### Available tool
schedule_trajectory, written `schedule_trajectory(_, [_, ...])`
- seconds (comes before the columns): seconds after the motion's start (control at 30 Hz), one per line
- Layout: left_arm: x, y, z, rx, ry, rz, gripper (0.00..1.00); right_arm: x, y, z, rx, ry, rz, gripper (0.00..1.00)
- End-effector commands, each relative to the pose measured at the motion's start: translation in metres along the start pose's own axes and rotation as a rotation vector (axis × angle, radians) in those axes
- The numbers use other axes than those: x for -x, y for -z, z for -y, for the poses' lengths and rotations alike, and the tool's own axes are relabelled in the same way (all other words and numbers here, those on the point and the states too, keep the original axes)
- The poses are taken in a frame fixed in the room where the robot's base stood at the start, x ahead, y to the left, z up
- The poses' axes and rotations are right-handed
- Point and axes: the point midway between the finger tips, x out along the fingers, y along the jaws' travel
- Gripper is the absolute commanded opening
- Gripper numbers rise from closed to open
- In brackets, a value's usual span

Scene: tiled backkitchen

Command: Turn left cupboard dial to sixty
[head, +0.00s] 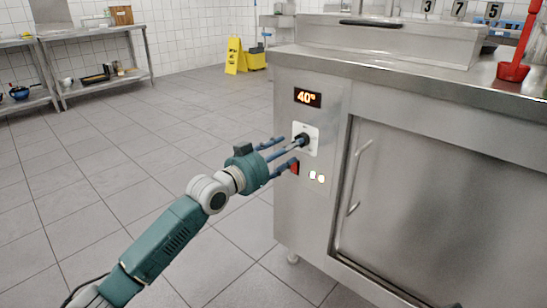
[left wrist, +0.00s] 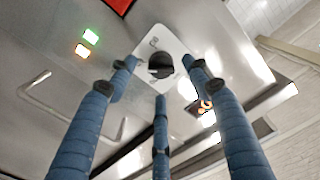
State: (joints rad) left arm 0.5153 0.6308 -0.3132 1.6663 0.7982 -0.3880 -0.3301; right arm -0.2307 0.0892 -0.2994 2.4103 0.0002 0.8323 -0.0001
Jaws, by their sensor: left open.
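The dial (head: 304,139) is a dark knob on a white plate on the steel cupboard's front panel. It also shows in the left wrist view (left wrist: 160,66). The display (head: 307,97) above it reads 40°. My left gripper (head: 284,151) is open at the panel, its blue fingers pointing at the dial. In the left wrist view the three fingers (left wrist: 160,82) are spread, with two tips at either side of the knob and one in front of it. I cannot tell whether any finger touches the knob. My right gripper is not in view.
Below the dial are a red switch (head: 294,167) and two small lit lamps (head: 317,177). A cupboard door (head: 430,210) with a bar handle (head: 355,180) is to the right. A red tool (head: 513,71) stands on the steel top. The tiled floor (head: 120,170) at left is clear.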

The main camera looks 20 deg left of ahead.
Motion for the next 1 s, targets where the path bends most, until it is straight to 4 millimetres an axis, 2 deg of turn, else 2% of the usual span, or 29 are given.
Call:
schedule_trajectory(0.03, [0.013, -0.002, -0.001, -0.005, -0.001, 0.003, 0.50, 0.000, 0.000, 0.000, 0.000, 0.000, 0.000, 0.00])
schedule_trajectory(0.2, [0.048, -0.002, -0.001, -0.004, -0.001, 0.003, 0.50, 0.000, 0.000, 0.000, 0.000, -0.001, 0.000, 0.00])
schedule_trajectory(0.4, [0.072, -0.001, 0.000, -0.002, 0.000, 0.003, 0.50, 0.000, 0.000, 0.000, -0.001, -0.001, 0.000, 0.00])
schedule_trajectory(1.0, [0.077, 0.001, -0.003, 0.001, -0.001, -0.006, 0.50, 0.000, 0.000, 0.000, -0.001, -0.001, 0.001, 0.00])
